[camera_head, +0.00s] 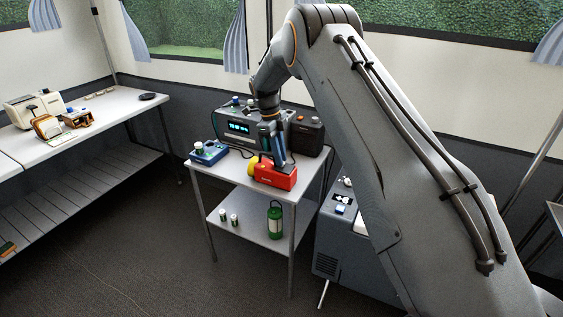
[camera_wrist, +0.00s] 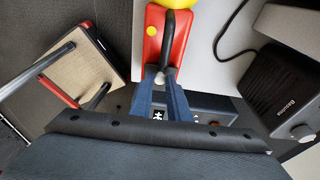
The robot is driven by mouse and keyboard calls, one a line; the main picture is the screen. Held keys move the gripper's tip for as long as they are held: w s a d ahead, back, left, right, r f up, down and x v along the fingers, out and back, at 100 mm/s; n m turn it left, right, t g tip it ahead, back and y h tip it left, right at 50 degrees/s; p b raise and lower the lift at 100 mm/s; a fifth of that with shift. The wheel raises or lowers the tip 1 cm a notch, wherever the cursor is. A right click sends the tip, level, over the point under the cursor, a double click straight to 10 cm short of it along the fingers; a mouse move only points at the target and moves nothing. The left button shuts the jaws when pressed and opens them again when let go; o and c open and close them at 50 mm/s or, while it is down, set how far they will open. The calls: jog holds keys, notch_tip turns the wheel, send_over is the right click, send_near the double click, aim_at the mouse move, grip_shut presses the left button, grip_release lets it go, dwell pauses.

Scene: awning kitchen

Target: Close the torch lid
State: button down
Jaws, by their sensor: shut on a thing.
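The red torch (camera_head: 276,175) with a yellow head (camera_head: 253,165) lies on the small table's top. In the wrist view its red body (camera_wrist: 153,38) fills the top middle, with a yellow round button and a dark curved handle (camera_wrist: 168,45) along it. My gripper (camera_head: 277,155) reaches down to the torch from above. In the wrist view the blue fingers of my gripper (camera_wrist: 161,84) are close together at the near end of the dark handle, shut on it. The fingers hide the torch's near end, and I cannot make out the lid or its angle.
A radio (camera_head: 235,125) and a black box (camera_head: 306,132) stand behind the torch. A blue device (camera_head: 208,152) stands at the tabletop's left. The lower shelf (camera_head: 251,215) holds a green lantern (camera_head: 275,222) and small cylinders (camera_head: 234,219). A long table (camera_head: 110,108) is at left.

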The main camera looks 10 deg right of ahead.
jog(key=shift+w+a+f+g+h+b, duration=0.1)
jog(key=shift+a+f+g+h+b, duration=0.15)
jog(key=shift+h+b, duration=0.5)
jog(key=shift+y, duration=0.25)
jog(key=c, duration=1.7)
grip_release()
jog(key=shift+o, duration=0.2)
jog(key=shift+b+v, duration=1.25)
jog(key=shift+v, duration=2.65)
jog(key=shift+d, duration=0.1)
